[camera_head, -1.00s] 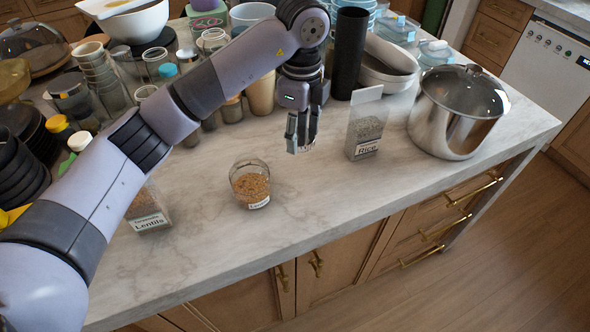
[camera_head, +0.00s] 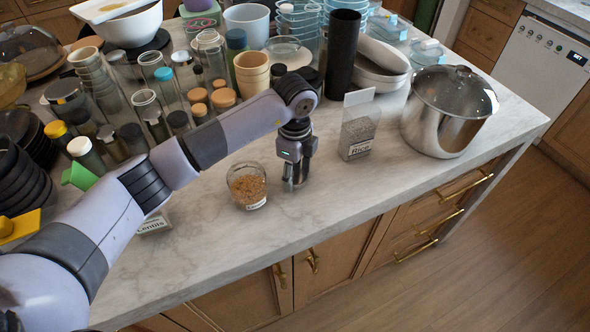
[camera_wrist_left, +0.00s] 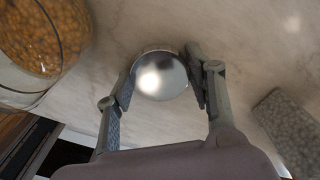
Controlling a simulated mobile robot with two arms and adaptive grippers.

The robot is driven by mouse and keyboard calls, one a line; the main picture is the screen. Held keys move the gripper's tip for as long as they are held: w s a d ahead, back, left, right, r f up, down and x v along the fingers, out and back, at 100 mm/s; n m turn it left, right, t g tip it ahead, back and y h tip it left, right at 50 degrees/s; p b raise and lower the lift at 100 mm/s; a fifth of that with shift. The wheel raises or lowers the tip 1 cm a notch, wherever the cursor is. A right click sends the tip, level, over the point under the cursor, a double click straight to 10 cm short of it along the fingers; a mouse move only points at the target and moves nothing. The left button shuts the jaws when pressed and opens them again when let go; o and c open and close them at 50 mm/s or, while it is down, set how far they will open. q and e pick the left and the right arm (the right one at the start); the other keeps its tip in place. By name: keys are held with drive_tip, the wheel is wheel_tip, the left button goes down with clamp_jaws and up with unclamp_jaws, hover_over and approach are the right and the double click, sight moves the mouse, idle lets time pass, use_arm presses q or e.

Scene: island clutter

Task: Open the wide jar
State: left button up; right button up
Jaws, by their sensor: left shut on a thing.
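The wide jar (camera_head: 240,188) is a short clear glass with orange-brown grains and a small white label. It stands upright on the counter, and its open top shows no lid. In the left wrist view the jar (camera_wrist_left: 45,40) is at the upper left, partly cut off. My left gripper (camera_head: 294,184) points down just right of the jar, apart from it. It is shut on a round shiny metal lid (camera_wrist_left: 161,76), which shows between the two fingers in the left wrist view. Whether the lid touches the counter I cannot tell. My right gripper is not in view.
A rice container (camera_head: 357,137) stands to the right, with a steel pot (camera_head: 437,125) beyond it. A tall black cylinder (camera_head: 342,55) and several jars and cups crowd the back. My arm partly hides a lentils container (camera_head: 153,224). The front counter (camera_head: 235,250) is clear.

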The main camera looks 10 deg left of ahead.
use_arm(q)
drive_tip(key=shift+f, duration=0.2)
drive_tip(key=o, duration=1.3)
drive_tip(key=shift+r, duration=0.1)
